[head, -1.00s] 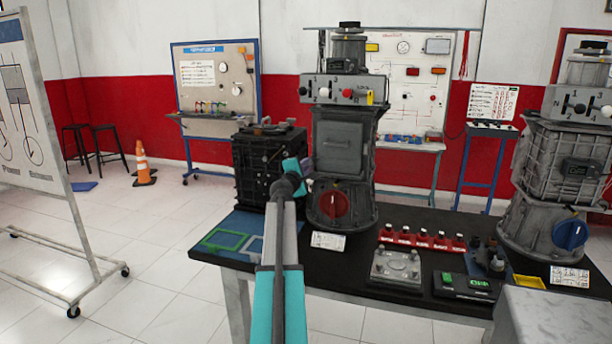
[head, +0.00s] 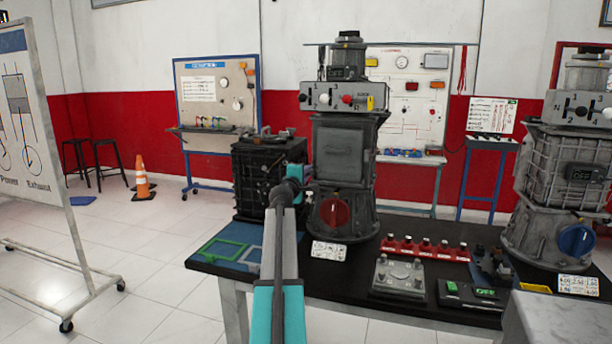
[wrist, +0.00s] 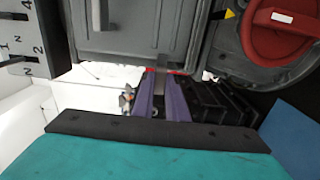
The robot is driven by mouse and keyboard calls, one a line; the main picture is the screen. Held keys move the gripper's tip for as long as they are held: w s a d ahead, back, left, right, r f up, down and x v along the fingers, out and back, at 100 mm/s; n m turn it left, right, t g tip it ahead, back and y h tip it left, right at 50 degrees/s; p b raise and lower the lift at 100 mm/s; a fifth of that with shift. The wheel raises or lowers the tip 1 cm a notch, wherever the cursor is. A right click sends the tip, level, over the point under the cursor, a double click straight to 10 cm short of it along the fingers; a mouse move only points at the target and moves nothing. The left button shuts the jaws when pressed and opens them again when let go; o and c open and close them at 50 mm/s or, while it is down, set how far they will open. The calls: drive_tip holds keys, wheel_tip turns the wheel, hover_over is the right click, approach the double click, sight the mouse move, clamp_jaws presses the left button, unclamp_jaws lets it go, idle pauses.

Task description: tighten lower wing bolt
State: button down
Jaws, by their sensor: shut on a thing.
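The grey upright unit (head: 345,148) stands on the black table, with a flat door panel on its front. My gripper (wrist: 163,73) is at this unit's edge, beside the door panel, with its two purple fingers close together. It is shut on the lower wing bolt, which is mostly hidden between the fingertips; only a thin reddish strip shows there. In the head view my own wrist covers the gripper at the unit's left side, above the red dial (head: 334,211). The dial also shows at upper right in the wrist view (wrist: 285,30).
A black ribbed block (head: 262,175) stands close on the left. Green and blue frames (head: 223,250) lie at the table's left end. A red strip with several posts (head: 425,248) and a metal plate (head: 398,277) lie at right. A second grey unit (head: 560,170) stands further right.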

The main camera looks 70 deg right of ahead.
drive_tip(key=c, duration=1.8)
unclamp_jaws()
drive_tip(key=shift+o, duration=0.2)
drive_tip(key=a, duration=1.3)
drive_tip(key=shift+s+a, duration=0.4)
drive_tip(key=shift+s, duration=0.05)
